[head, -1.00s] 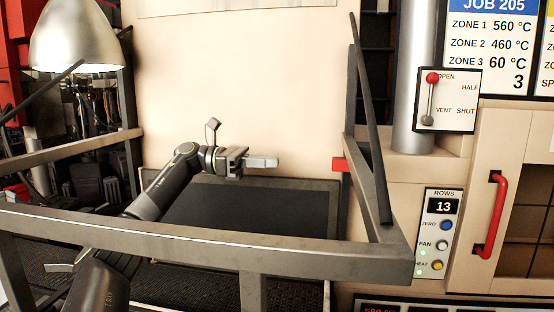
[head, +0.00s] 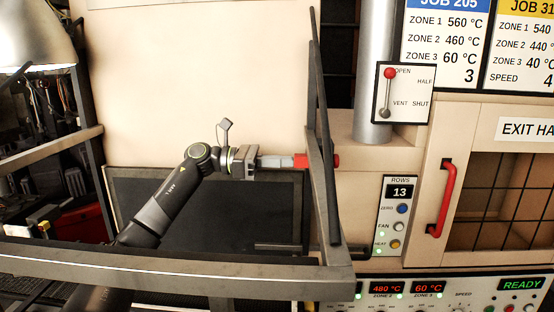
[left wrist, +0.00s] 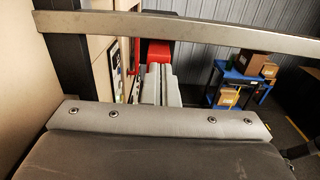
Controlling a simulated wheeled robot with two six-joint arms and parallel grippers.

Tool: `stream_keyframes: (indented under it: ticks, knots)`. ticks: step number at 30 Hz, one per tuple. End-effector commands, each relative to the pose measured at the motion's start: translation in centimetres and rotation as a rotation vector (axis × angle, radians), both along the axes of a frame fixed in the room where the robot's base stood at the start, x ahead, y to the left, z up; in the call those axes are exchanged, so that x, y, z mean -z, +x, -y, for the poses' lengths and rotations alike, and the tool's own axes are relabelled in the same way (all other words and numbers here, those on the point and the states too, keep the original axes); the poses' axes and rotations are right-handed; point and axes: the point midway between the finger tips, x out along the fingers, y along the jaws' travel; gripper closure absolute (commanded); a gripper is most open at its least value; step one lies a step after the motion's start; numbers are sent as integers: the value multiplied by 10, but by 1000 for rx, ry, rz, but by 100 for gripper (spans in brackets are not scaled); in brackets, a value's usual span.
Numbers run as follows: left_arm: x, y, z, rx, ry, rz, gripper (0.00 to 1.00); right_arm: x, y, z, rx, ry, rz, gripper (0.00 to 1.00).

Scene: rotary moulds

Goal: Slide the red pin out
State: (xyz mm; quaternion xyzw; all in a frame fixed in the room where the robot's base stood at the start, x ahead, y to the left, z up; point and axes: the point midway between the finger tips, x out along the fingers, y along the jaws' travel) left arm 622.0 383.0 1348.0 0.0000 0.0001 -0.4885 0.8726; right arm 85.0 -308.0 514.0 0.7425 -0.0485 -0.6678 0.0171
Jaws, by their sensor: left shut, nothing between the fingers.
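The red pin (head: 332,161) shows as a red end just right of the dark upright of the metal frame. A red block (head: 300,161) shows just left of that upright; I cannot tell whether both are one piece, as the upright hides the middle. My left gripper (head: 287,162) is shut and empty, its grey fingers pointing right. Its tips are at the red block, touching or very nearly so. In the left wrist view the shut fingers (left wrist: 160,88) point at a red piece (left wrist: 158,50) just beyond them. My right gripper is not in view.
A metal rail (head: 180,275) crosses in front of my left arm, and a slanting dark bar (head: 322,120) stands by the pin. A button panel (head: 396,215), a lever plate (head: 403,93) and a red-handled door (head: 447,198) are to the right. A lamp (head: 30,35) hangs upper left.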

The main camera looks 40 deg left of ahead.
Motion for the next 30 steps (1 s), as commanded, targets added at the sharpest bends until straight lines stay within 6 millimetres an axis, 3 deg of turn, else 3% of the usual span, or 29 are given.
stream_keyframes:
  ticks: [5, 15, 30]
  knots:
    - [0, 1, 2, 1, -1, 1, 100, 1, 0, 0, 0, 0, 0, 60]
    - [0, 21, 34, 1, -2, 1, 100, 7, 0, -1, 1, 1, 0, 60]
    - [2, 17, 32, 2, -1, 2, 100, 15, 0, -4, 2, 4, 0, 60]
